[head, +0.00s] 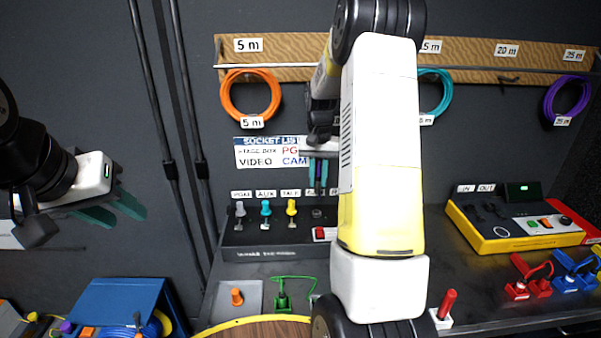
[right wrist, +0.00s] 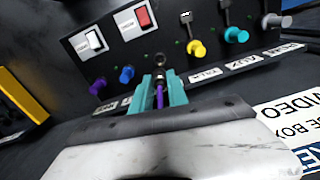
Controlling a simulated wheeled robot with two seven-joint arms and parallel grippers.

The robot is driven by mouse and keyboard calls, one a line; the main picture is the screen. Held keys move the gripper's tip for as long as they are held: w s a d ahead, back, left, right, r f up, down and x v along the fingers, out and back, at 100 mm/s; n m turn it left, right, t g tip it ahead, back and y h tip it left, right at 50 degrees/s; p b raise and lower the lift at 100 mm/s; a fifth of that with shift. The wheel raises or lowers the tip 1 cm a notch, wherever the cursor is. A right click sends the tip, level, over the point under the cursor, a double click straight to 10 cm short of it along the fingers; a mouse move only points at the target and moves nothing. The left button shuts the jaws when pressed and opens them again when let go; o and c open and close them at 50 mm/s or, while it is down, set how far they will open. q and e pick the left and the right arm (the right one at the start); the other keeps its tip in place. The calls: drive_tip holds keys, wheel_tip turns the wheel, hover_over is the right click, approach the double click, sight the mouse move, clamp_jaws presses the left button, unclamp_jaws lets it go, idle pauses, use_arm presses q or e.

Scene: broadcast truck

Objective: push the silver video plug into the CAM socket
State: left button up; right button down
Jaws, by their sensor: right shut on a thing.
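My right gripper (head: 318,175) hangs in front of the socket panel (head: 270,240), its teal fingers pointing down. They are shut on a slim purple piece (right wrist: 160,97); I cannot tell whether it belongs to the silver video plug. In the right wrist view a round metal socket (right wrist: 160,60) lies just beyond the fingertips. Whether the held piece touches it is unclear. The same socket seems to show in the head view (head: 317,213); its label is partly covered. My left gripper (head: 122,208) is open and empty at the left, away from the panel.
Grey (head: 240,209), teal (head: 265,208) and yellow (head: 291,207) plugs stand left of the socket. Purple (right wrist: 97,87) and blue (right wrist: 127,75) plugs sit on its other side. A socket list sign (head: 268,151) hangs behind. My right arm hides part of the panel.

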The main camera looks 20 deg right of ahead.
sight(317, 194)
drive_tip(key=shift+f, duration=0.1)
drive_tip(key=shift+f, duration=2.85)
drive_tip(key=shift+s+f, duration=0.1)
drive_tip(key=shift+f, duration=1)
drive_tip(key=c, duration=1.2)
unclamp_jaws()
wheel_tip(317, 194, up, 8)
drive_tip(key=shift+f, duration=0.1)
drive_tip(key=shift+a, duration=0.1)
